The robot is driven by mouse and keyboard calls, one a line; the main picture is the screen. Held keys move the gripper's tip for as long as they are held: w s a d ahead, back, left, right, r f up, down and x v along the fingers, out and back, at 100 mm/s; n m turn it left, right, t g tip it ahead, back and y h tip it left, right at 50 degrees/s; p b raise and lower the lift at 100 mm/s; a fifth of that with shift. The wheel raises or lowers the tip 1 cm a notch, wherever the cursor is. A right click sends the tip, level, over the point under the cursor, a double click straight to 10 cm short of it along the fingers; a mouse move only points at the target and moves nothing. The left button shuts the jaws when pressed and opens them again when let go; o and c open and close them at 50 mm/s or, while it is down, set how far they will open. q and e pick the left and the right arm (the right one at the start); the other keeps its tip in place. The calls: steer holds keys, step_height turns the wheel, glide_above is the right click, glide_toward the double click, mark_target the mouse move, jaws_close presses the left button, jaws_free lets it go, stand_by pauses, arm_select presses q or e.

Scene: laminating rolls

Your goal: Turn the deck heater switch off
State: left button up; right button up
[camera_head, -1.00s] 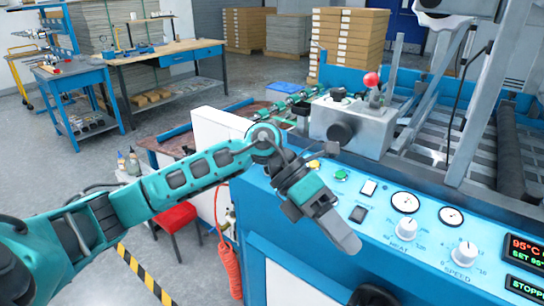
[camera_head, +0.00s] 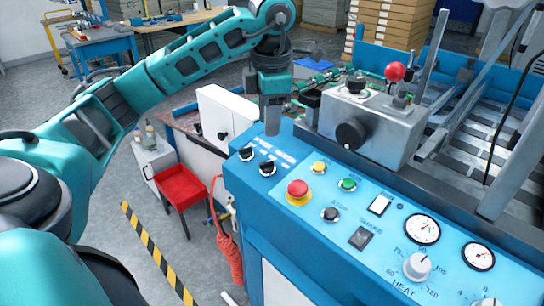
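The blue control panel (camera_head: 322,222) carries two black rotary switches at its left end, one at the far corner (camera_head: 246,153) and one nearer (camera_head: 267,167). A white rocker (camera_head: 379,205) and a dark rocker (camera_head: 362,237) sit further right. My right gripper is out of view.
A red emergency stop (camera_head: 298,190), yellow button (camera_head: 319,168), green button (camera_head: 347,184) and heat dial (camera_head: 417,267) share the panel. A grey metal block (camera_head: 372,130) with a red-ball lever (camera_head: 395,72) stands behind.

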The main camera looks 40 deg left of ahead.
mark_target(269, 161)
arm_select(q)
steer(key=f, duration=0.7)
steer(key=a+f+b, duration=0.1)
steer(key=f, duration=0.2)
steer(key=shift+w+f, duration=0.35)
steer(key=shift+w, duration=0.05)
steer(key=shift+c, duration=0.4)
jaws_close()
